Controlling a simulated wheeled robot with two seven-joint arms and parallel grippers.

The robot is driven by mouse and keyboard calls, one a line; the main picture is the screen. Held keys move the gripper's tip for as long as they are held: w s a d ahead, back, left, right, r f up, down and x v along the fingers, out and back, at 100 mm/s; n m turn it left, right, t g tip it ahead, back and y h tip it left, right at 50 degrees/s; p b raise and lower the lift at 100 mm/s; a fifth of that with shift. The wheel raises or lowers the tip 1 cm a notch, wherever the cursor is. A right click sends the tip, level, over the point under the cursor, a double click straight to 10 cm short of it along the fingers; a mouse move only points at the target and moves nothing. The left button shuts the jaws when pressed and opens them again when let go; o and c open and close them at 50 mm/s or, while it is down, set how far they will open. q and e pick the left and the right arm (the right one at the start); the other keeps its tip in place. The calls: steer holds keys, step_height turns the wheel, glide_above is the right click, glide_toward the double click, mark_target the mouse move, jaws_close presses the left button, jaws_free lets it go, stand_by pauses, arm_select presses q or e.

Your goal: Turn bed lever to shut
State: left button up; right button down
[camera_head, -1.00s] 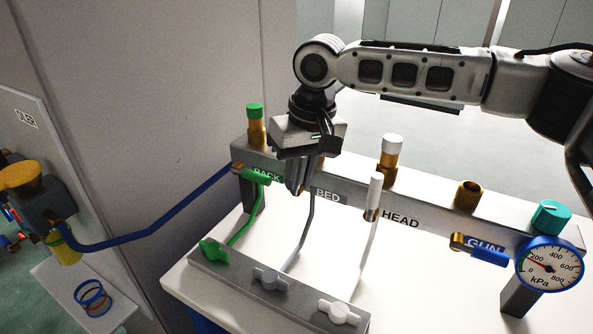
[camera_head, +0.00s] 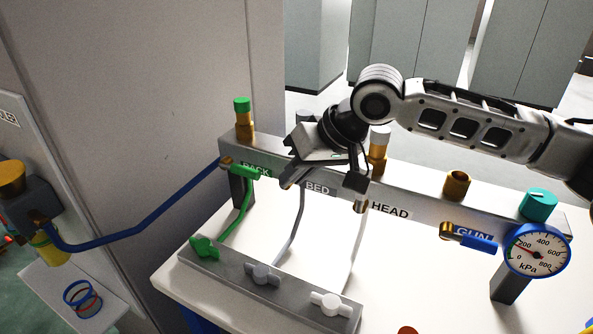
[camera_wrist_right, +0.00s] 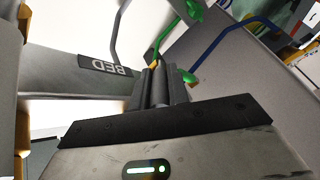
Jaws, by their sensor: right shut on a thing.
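The bed lever is on the grey rail by the BED label (camera_head: 317,188), but it is hidden by my right gripper (camera_head: 288,184). The gripper is shut on it, with its body tilted to the upper right of the fingertips in the head view. My left gripper is not in view.
The green RACK lever (camera_head: 245,172) lies along the rail to the left. The brass HEAD fitting (camera_head: 361,207) is close on the right, partly behind my gripper. The blue GUN lever (camera_head: 479,243) and pressure gauge (camera_head: 537,250) are further right. Winged knobs (camera_head: 263,274) line the front block.

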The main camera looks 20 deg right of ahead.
steer(key=c, duration=1.3)
jaws_free()
steer(key=shift+c, duration=0.2)
steer(key=shift+r, duration=0.1)
steer(key=v, duration=1.5)
steer(key=shift+s+d+r+b, duration=0.25)
steer(key=shift+r+b, duration=0.05)
